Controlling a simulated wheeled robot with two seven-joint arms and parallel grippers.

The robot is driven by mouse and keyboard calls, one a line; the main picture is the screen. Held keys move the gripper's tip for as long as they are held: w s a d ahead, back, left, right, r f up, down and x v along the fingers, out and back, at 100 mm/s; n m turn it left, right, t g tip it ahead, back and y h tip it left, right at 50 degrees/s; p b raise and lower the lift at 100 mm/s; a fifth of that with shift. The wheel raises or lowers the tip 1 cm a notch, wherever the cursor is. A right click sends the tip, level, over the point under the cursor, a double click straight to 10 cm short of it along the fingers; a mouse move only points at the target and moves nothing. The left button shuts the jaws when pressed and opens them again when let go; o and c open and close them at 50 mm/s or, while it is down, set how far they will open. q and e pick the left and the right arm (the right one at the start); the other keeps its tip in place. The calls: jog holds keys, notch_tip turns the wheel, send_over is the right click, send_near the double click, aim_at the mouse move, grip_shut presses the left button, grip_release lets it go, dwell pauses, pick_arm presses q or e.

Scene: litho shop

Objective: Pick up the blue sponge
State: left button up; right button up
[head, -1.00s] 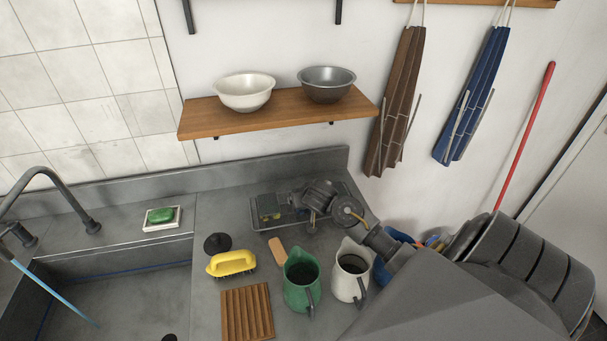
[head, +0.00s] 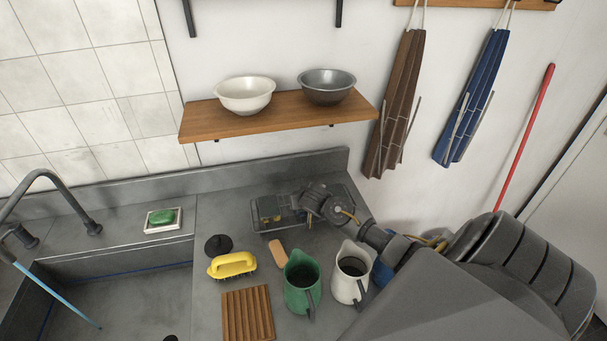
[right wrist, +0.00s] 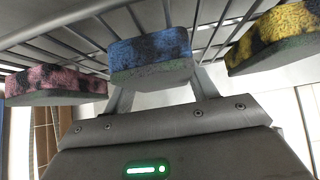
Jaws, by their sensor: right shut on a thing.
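The blue sponge (right wrist: 150,55), with dark patches and a grey-green underside, is between the two fingers of my right gripper (right wrist: 160,85) in the right wrist view. The gripper is shut on it. In the head view my right gripper (head: 300,205) is at the wire rack (head: 262,229) at the back of the counter, and the wrist hides the blue sponge there. A pink sponge (right wrist: 55,82) and a yellow sponge (right wrist: 275,38) lie on either side in the right wrist view, apart from the blue one. My left gripper is out of view.
Near the rack stand a green pitcher (head: 301,284), a white pitcher (head: 350,277), a yellow brush (head: 232,264), a black stopper (head: 218,244) and a wooden slatted board (head: 247,314). A soap dish (head: 163,221) and sink are at left. A shelf (head: 285,114) with two bowls hangs above.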

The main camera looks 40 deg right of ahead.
jog(key=shift+r, duration=0.1)
jog(key=shift+r+p, duration=0.45)
jog(key=shift+p, duration=0.2)
notch_tip(320, 180, up, 2)
jog(key=p, duration=0.2)
jog(key=shift+r+p, duration=0.25)
jog(key=shift+p, duration=0.1)
jog(key=s+a+r+b, duration=0.3)
jog(key=s+a+r, duration=0.6)
jog(key=a, duration=0.2)
jog(key=shift+r, duration=0.15)
